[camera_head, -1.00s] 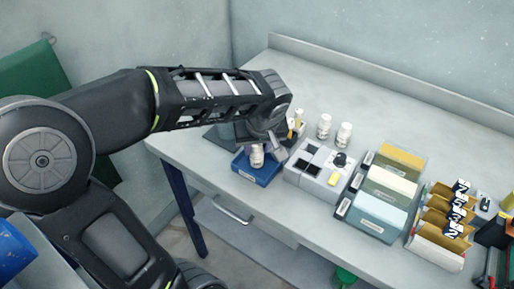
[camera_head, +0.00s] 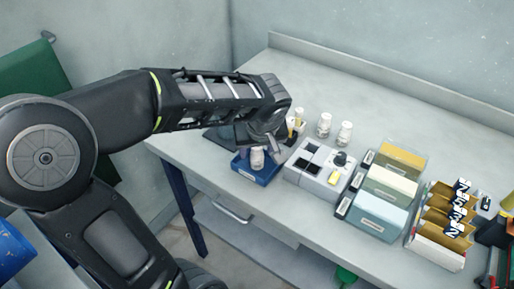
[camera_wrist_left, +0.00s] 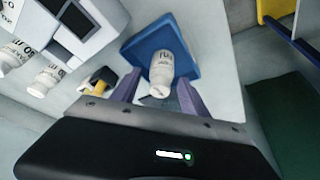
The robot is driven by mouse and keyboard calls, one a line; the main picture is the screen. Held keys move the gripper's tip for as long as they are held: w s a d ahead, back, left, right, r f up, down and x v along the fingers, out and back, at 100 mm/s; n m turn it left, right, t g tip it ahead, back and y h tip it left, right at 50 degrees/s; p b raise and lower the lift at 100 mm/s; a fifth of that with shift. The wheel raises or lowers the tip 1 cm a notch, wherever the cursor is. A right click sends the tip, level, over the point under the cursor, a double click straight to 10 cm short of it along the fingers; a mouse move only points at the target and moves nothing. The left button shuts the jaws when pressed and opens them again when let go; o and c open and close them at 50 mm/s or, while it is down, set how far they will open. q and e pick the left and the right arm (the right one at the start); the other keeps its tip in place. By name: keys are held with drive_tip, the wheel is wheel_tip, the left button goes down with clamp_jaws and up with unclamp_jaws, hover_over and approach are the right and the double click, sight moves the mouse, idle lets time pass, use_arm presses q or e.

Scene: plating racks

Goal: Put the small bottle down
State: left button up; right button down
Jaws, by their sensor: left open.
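The small bottle (camera_head: 257,158) is white with dark print and stands in the blue tray (camera_head: 243,173) near the left end of the table. In the left wrist view the bottle (camera_wrist_left: 162,70) shows against the blue tray (camera_wrist_left: 140,42), with printed letters on its side. My left gripper (camera_head: 258,145) is open just behind and above the bottle. In the left wrist view its two purple fingers (camera_wrist_left: 158,92) are spread on either side of the bottle's near end, with gaps showing. My right gripper is not in view.
A grey block with square wells (camera_head: 318,171) stands right of the tray. File boxes (camera_head: 388,190) and a brown-slotted rack (camera_head: 440,222) stand further right. The table's back is clear.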

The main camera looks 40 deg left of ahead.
use_arm(q)
drive_tip(key=shift+r, duration=0.1)
drive_tip(key=shift+r, duration=0.2)
drive_tip(key=v, duration=1.1)
drive_tip(key=shift+r, duration=0.35)
drive_tip(key=shift+s, duration=0.1)
